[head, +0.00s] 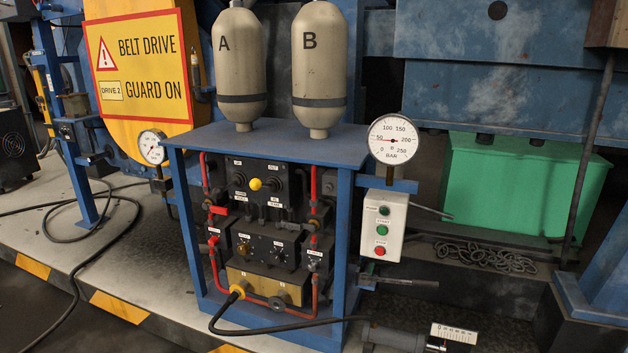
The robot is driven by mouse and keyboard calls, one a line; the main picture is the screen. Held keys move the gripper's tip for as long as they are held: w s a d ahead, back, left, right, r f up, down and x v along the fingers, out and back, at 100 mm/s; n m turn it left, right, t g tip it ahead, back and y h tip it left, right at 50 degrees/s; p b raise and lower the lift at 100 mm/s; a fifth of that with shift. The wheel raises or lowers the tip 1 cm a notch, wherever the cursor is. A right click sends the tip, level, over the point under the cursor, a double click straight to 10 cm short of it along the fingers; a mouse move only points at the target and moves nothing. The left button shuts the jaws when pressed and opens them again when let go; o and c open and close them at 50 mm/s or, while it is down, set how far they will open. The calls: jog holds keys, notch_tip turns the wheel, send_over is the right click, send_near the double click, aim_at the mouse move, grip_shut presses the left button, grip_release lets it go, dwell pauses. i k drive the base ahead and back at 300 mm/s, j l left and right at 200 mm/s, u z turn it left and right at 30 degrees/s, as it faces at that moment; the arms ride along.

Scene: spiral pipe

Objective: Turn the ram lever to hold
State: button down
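A blue-framed hydraulic stand (345,215) stands in the middle of the head view. Its upper black valve block (240,176) carries a lever with a yellow ball knob (255,184), seen nearly end-on. Small white labels sit around this knob; they are mostly too small to read, though one below right seems to say "RAM". I cannot tell which position the lever is in. A lower black block (262,247) has small knobs and labels. Red-handled levers (216,210) sit on the pipes at the left. My gripper is not in view.
Tanks A (239,65) and B (320,65) stand on the stand's top. A gauge (393,139) and a button box (384,225) are at its right. A black hose (290,328) runs along the front to a grey cylinder (393,338). Striped edging (120,306) borders the floor.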

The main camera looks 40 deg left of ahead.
aim_at(255, 183)
jog(key=u, duration=1.85)
